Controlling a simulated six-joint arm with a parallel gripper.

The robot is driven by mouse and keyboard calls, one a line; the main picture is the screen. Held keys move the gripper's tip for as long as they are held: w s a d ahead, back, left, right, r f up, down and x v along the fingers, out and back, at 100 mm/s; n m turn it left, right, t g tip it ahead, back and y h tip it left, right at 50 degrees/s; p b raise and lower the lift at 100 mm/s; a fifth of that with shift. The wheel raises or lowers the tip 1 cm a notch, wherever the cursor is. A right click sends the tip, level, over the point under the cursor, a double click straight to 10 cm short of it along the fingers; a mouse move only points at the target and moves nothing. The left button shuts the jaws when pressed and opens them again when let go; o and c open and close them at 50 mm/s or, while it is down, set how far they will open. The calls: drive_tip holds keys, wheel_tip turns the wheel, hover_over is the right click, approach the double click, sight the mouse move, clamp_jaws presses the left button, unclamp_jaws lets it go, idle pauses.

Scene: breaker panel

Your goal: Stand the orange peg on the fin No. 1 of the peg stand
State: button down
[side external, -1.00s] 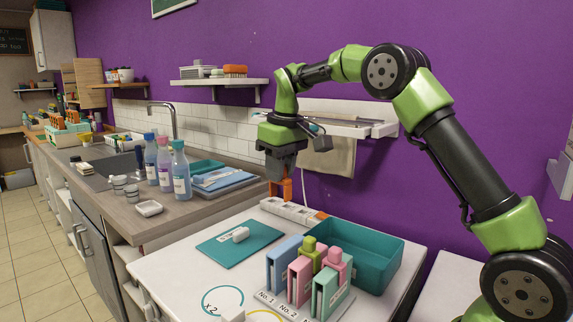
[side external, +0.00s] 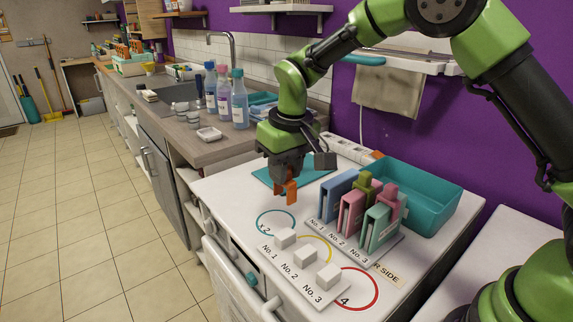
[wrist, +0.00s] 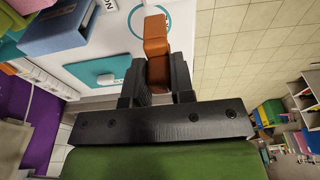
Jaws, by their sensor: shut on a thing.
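The orange peg (side external: 292,191) is held in my gripper (side external: 287,181), which is shut on its upper part. The peg hangs in the air above the white worktop, near the teal mat's front end. In the wrist view the peg (wrist: 156,38) sticks out beyond both fingers (wrist: 160,80). A light plate (side external: 275,268) at the front edge has white upright blocks marked No. 1 (side external: 285,237), No. 2 (side external: 305,256) and No. 3 (side external: 328,276). A second plate behind has numbers too; I cannot tell for certain which is the peg stand. The peg is apart from both.
On the second plate stand blue (side external: 338,195), pink (side external: 351,213) and mint (side external: 376,231) slabs, with olive and pink pieces behind. A teal tray (side external: 440,218) lies beyond them. Teal, yellow and red rings mark the worktop. The teal mat (side external: 318,171) is behind my gripper.

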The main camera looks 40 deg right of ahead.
hover_over(283, 232)
drive_tip(key=shift+s+f, duration=0.2)
drive_tip(key=shift+f, duration=1.5)
drive_tip(key=shift+s+f, duration=0.15)
drive_tip(key=shift+f, duration=1.55)
drive_tip(key=shift+f, duration=2.25)
drive_tip(key=c, duration=0.9)
unclamp_jaws()
drive_tip(key=r, duration=0.3)
drive_tip(key=s+r, duration=0.1)
drive_tip(key=r, duration=0.5)
drive_tip(key=shift+s+r, duration=0.25)
drive_tip(key=shift+r, duration=0.15)
